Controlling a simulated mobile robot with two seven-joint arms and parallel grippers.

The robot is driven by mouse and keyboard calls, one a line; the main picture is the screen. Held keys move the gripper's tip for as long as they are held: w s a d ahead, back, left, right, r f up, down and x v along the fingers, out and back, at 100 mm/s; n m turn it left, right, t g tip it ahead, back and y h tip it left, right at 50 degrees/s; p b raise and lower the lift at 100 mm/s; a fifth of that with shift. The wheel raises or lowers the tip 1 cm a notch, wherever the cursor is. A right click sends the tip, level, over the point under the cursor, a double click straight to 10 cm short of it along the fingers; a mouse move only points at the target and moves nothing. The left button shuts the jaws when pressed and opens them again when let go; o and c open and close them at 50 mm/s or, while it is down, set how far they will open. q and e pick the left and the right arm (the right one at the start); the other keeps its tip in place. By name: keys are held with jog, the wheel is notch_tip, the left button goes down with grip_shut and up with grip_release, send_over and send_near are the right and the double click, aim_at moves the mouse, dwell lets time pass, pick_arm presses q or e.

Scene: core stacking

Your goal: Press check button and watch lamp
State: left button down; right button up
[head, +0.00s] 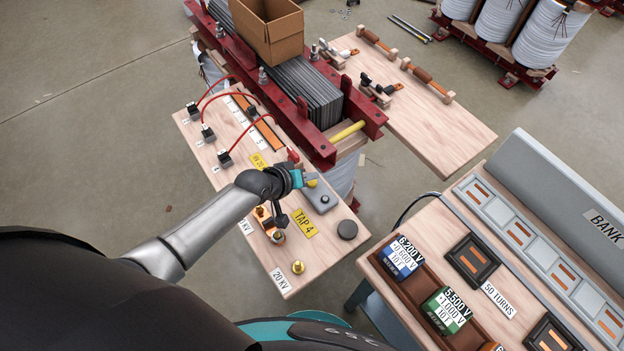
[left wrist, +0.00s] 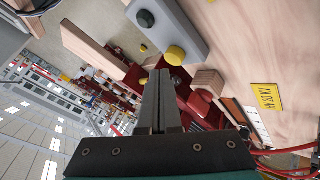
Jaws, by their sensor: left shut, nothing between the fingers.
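A small grey box (head: 322,199) sits on the wooden board, just past my left gripper (head: 310,177). It carries a yellow button (head: 313,183) and a dark round lamp, which looks unlit. In the left wrist view the box (left wrist: 181,20), its yellow button (left wrist: 176,55) and the dark lamp (left wrist: 145,18) show clearly. My left gripper (left wrist: 160,74) is shut and empty. Its fingertips are close to the yellow button; I cannot tell whether they touch it. My right gripper is not in view.
The board holds a TAP 4 label (head: 304,223), brass terminals (head: 298,267), a black disc (head: 347,229) and red-wired black clips (head: 224,158). A red-framed core (head: 310,90) with a cardboard box (head: 268,32) stands behind. A bench with labelled blocks (head: 402,257) is at right.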

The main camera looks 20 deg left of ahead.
pick_arm(q)
jog(key=shift+f, duration=0.1)
dwell(0.5)
jog(key=shift+f, duration=0.4)
jog(key=shift+f+b, duration=0.45)
jog(key=shift+b, duration=0.15)
dwell(0.5)
jog(key=shift+r, duration=0.1)
jog(key=shift+r+p, duration=0.8)
jog(key=shift+p, duration=0.2)
notch_tip(320, 180, up, 5)
jog(key=p, duration=0.5)
